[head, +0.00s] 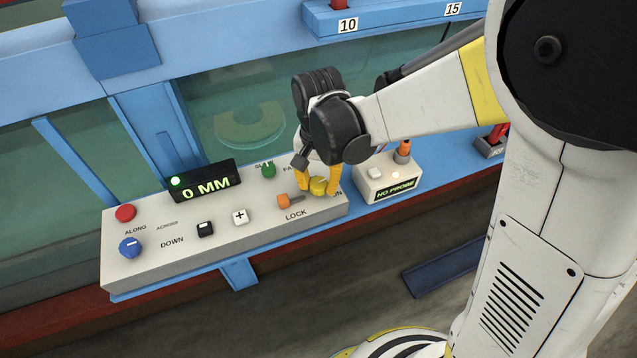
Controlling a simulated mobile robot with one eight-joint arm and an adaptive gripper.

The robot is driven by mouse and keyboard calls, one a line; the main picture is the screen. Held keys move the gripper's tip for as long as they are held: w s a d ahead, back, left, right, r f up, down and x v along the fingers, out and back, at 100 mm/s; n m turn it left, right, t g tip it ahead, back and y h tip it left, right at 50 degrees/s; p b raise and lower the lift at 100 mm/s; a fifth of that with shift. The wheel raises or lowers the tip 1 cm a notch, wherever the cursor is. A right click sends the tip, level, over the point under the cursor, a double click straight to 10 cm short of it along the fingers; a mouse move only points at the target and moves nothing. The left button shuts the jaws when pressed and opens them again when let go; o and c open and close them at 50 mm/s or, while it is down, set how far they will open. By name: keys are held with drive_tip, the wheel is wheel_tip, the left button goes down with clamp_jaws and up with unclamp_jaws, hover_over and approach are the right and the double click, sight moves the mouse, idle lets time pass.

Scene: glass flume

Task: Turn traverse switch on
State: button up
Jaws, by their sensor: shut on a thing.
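The grey control panel (262,213) sits on a blue ledge along the flume. A yellow knob (318,187) is at its right end, beside a partly hidden label that ends in N. I take this knob to be the traverse switch; its full label cannot be read. My gripper (319,188) points down at the knob, with a yellow-orange finger on each side, shut on it. The fingers hide part of the knob, so its exact angle is hard to tell. The display (206,182) on the panel reads 0 MM, with a green light lit.
Close to the knob are an orange lever (284,201) by LOCK and a green knob (268,170). A red button (125,212), blue knob (130,247) and two small keys lie left. A NO PROBE box (388,180) stands right of the panel. Glass rises behind.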

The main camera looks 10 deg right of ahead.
sight(318, 184)
drive_tip(key=shift+m, duration=0.9)
drive_tip(key=o, duration=1.2)
drive_tip(key=shift+r, duration=0.1)
wheel_tip(318, 184, up, 12)
drive_tip(key=shift+f, duration=0.1)
